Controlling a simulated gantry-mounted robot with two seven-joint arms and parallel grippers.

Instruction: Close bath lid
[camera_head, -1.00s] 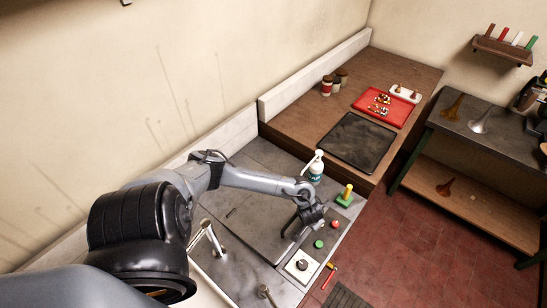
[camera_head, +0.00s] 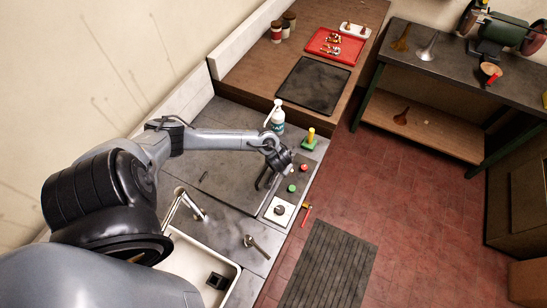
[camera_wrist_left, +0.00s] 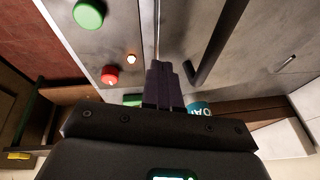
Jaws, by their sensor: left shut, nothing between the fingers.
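The bath lid (camera_head: 222,165) is a grey metal panel in the worktop and appears to lie flat or nearly so. Its dark bar handle (camera_head: 262,178) is near the front edge, and it also shows in the left wrist view (camera_wrist_left: 218,42). My left gripper (camera_wrist_left: 163,82) is shut and empty. Its fingertips are beside the handle, over the seam between lid and control strip, with no clear contact. In the head view the wrist hides the fingertips and part of the lid's front edge. My right gripper is not in view.
The control strip has a green button (camera_wrist_left: 88,13), a red button (camera_wrist_left: 109,74), a small lit lamp (camera_wrist_left: 131,58) and a white-plated knob (camera_head: 279,211). A soap bottle (camera_head: 277,117) stands behind the wrist. A sink (camera_head: 190,250) with a faucet (camera_head: 183,205) is in front.

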